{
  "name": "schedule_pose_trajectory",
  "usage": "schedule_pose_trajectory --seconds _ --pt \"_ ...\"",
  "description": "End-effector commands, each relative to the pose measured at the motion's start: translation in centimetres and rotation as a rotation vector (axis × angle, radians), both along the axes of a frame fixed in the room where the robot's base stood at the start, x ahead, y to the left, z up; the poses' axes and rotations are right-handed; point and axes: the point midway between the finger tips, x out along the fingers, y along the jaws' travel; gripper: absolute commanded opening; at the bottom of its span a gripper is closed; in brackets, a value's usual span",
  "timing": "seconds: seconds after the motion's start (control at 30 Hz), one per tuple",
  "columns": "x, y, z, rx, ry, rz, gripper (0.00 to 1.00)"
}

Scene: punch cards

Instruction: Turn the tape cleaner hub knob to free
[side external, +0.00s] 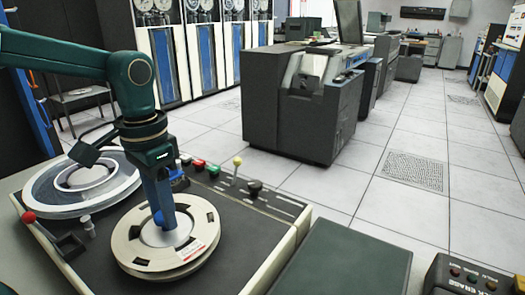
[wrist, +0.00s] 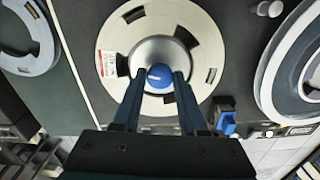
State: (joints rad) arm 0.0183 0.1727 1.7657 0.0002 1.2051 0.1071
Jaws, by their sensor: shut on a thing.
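The tape cleaner has a cream reel (side external: 130,250) on its dark top plate, and the same reel (wrist: 117,45) shows in the wrist view. A round blue hub knob (wrist: 160,75) with a small light mark sits at the centre of its silver hub (wrist: 155,50). My gripper (side external: 165,218) points down onto this hub in the side view. In the wrist view my gripper (wrist: 160,80) has one finger on each side of the knob and is shut on it. In the side view the fingers mostly hide the knob.
A second reel (side external: 52,207) lies behind and left. A red-tipped lever (side external: 29,217) and a white post (side external: 88,226) stand near the left edge. Coloured knobs and a yellow-topped lever (side external: 237,161) line the back edge. A green box (side external: 345,262) is at the right.

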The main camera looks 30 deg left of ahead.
Motion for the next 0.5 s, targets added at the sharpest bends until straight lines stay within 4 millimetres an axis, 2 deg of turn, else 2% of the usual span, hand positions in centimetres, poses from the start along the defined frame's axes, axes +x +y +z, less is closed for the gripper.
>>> schedule_pose_trajectory --seconds 0.5 --pt "0.17 -0.03 0.1 -0.002 -0.008 0.405 0.0"
